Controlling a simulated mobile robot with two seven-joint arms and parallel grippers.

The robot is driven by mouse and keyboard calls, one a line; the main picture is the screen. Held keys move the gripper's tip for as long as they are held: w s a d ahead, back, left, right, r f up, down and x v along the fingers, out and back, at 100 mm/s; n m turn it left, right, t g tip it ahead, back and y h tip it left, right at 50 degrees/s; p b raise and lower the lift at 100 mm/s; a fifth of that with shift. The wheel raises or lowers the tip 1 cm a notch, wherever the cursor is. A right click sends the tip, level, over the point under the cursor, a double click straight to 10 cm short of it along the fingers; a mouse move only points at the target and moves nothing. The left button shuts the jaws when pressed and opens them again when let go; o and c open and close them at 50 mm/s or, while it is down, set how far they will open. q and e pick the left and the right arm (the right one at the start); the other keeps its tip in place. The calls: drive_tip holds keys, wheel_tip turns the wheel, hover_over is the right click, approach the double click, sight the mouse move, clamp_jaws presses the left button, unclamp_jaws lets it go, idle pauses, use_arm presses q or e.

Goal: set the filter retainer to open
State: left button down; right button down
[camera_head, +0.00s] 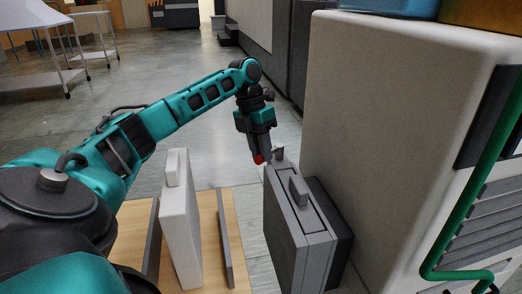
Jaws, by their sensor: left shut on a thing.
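A grey filter housing (282,232) stands upright beside the big cabinet, with a raised grip on its front part. At its far top end is a small grey upright tab (278,153), which looks like part of the filter retainer. My left gripper (259,158) points down at that far end and is shut, with a small red piece showing at its fingertips. The red piece seems to be the retainer's handle; the fingers hide most of it. How far the retainer is turned cannot be told. My right gripper is not in view.
A white filter panel (180,225) stands upright on a wooden board (212,213) between dark rails, left of the housing. The large beige cabinet (385,140) with a green rail (480,190) blocks the right side. Open floor lies behind; white tables (45,80) stand far left.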

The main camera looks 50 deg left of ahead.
use_arm(q)
drive_tip(key=c, duration=0.9)
unclamp_jaws()
drive_tip(key=shift+c, duration=0.2)
drive_tip(key=shift+r, duration=0.1)
drive_tip(key=b+v, duration=0.5)
drive_tip(key=v, duration=0.2)
drive_tip(key=shift+r, duration=0.15)
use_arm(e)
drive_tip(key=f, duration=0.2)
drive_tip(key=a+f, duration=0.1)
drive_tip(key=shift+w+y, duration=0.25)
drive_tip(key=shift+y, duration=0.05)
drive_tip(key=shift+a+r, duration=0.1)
